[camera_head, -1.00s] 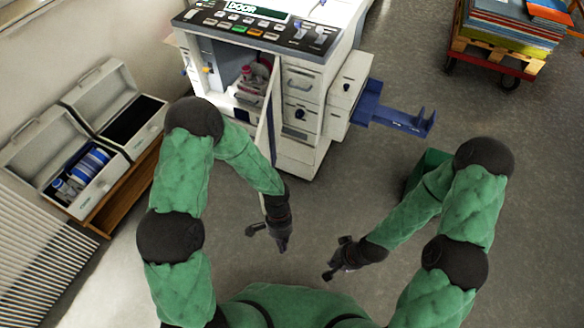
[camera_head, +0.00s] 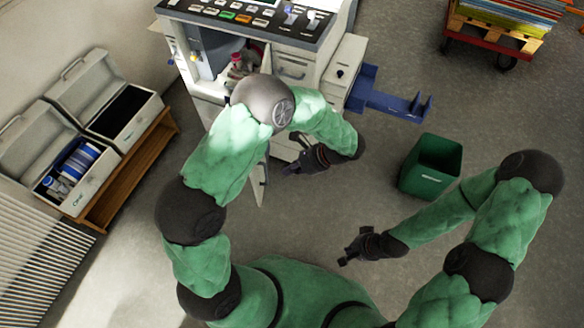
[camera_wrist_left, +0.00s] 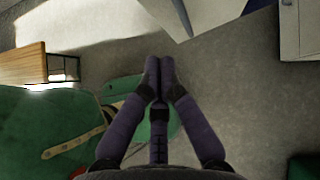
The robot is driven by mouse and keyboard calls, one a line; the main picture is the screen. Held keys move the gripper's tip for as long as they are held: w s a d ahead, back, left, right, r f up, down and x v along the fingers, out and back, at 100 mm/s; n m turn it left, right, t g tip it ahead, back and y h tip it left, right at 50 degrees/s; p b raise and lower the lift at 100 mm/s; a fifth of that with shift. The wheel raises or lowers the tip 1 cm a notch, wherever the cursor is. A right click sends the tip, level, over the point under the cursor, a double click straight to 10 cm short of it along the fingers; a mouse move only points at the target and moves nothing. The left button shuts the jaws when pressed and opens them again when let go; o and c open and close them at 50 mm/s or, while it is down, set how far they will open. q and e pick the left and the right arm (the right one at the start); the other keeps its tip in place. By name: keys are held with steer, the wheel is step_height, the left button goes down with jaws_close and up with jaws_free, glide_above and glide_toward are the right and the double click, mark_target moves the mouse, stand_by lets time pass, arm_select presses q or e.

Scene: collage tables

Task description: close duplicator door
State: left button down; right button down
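The duplicator (camera_head: 300,68) stands at the top centre of the head view. Its door (camera_head: 262,182) stands open and is seen nearly edge-on, jutting toward me; my left arm hides much of it and part of the opening. My left gripper (camera_head: 290,170) is just right of the door's outer part; I cannot tell whether they touch. In the left wrist view its fingers (camera_wrist_left: 159,68) are together with nothing between them. A pale panel at the top of that view may be the door. My right gripper (camera_head: 347,256) is lower right, away from the duplicator; its fingers are too small to judge.
A blue tray (camera_head: 390,100) juts from the duplicator's right side. A green bin (camera_head: 431,165) stands on the floor to the right. Open cases (camera_head: 120,105) rest on a wooden bench at left. A loaded cart (camera_head: 497,38) is at upper right. Floor between the grippers is clear.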

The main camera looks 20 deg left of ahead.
mark_target(255, 178)
arm_select(q)
steer(key=shift+s+a+f+b, duration=0.4)
steer(key=shift+a+f, duration=0.35)
steer(key=shift+a, duration=0.65)
steer(key=shift+s+a+f+b, duration=0.25)
steer(key=shift+a+f+b, duration=0.4)
steer(key=shift+a, duration=0.7)
steer(key=shift+s+a+f+b, duration=0.35)
steer(key=shift+a+f, duration=0.5)
steer(key=shift+a, duration=0.55)
steer(key=shift+a, duration=0.1)
